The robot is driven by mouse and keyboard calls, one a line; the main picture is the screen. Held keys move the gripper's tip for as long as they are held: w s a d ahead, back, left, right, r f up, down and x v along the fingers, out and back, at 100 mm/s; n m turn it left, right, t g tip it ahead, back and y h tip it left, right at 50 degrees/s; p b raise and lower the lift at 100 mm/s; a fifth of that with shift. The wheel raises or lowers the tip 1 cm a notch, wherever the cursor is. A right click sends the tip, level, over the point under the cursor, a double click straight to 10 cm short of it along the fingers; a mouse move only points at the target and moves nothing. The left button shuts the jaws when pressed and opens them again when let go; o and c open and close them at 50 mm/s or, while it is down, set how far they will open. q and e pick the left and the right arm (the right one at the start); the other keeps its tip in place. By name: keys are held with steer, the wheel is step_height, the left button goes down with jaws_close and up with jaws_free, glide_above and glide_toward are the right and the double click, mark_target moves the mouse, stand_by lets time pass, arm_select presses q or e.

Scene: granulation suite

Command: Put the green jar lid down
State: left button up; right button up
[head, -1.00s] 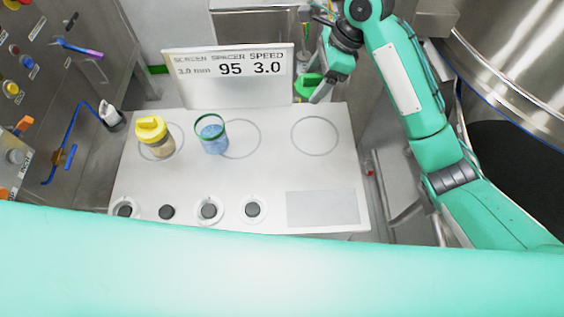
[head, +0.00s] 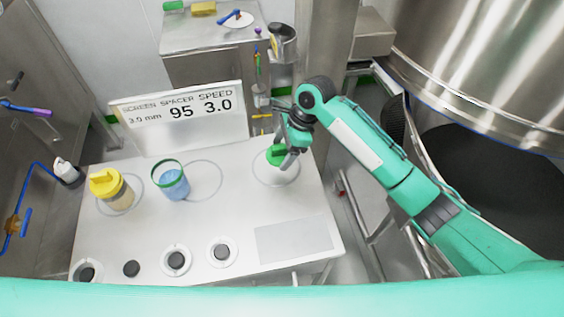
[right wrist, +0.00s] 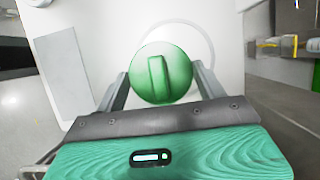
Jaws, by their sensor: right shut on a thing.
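The green jar lid (head: 275,156) is in my right gripper (head: 284,158), over the right-hand ring marking on the white table (head: 215,235). In the right wrist view the round lid (right wrist: 162,74), with its raised grip bar, sits between the two fingers of my right gripper (right wrist: 160,84). Whether the lid touches the table is hard to tell. The open jar with a green rim and blue contents (head: 172,184) stands left of the middle ring. My left gripper is not in view.
A yellow-lidded jar (head: 109,190) stands at the table's left. A sign board (head: 180,118) stands along the back edge. Several dark round knobs (head: 177,261) line the front, beside a grey rectangle (head: 293,240).

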mark_target(283, 155)
step_height(283, 155, down, 4)
steer(key=shift+r, duration=0.25)
steer(key=shift+f, duration=1.75)
steer(key=shift+p, duration=0.35)
steer(key=o, duration=1)
steer(key=shift+f, duration=0.1)
steer(key=shift+c, duration=0.2)
steer(key=b+v, duration=0.1)
steer(key=v, duration=1.1)
